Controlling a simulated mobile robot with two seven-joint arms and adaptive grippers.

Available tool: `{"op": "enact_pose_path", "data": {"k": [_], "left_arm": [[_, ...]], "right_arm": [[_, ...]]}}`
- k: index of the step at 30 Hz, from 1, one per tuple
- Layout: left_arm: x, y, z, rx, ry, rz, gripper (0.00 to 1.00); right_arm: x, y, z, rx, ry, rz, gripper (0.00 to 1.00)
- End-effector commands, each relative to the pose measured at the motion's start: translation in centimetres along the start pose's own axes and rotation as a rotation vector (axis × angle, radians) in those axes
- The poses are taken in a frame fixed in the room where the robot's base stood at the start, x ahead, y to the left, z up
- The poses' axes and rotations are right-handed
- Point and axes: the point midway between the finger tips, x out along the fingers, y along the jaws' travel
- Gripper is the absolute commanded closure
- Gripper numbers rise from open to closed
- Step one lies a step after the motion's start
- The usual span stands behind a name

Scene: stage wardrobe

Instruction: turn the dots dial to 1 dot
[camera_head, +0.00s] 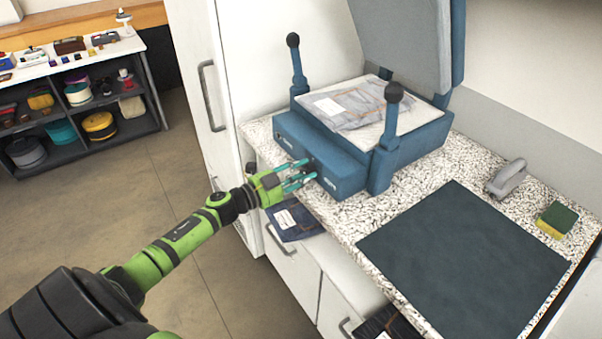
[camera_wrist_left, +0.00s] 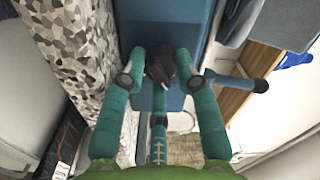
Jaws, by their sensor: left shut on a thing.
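A blue press (camera_head: 350,172) stands on a speckled counter, with its lid raised and a folded garment (camera_head: 350,105) on its bed. My left gripper (camera_head: 300,176) reaches the front face of the press. In the left wrist view, the fingers of the left gripper (camera_wrist_left: 160,72) close around a dark dial (camera_wrist_left: 158,66) on the blue face. The dial's dots and its setting cannot be made out. In the head view the fingers hide the dial. My right gripper is in neither view.
Two upright posts with dark knobs flank the press bed. A dark mat (camera_head: 465,262), a grey handled object (camera_head: 507,178) and a sponge (camera_head: 556,219) lie to the right on the counter. White drawers are below; open floor lies left.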

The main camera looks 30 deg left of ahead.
Motion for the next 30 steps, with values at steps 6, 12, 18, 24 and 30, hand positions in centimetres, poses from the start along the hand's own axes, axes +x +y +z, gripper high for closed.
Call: {"op": "enact_pose_path", "data": {"k": [6, 12, 18, 24, 30], "left_arm": [[0.2, -0.5, -0.5, 0.004, 0.014, -0.008, 1.0], [0.2, -0.5, -0.5, 0.003, 0.014, -0.007, 0.52], [0.1, -0.2, -0.3, 0.002, 0.009, -0.004, 0.44], [-0.1, 0.0, -0.2, 0.001, 0.005, 0.0, 0.44], [-2.4, 0.1, -0.1, 0.0, 0.002, 0.002, 0.44]], "right_arm": [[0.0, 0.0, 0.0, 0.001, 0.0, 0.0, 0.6], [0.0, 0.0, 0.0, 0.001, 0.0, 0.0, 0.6], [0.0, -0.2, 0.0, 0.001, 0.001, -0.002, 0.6], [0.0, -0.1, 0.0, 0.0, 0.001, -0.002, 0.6], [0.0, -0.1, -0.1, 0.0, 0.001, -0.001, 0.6]]}}
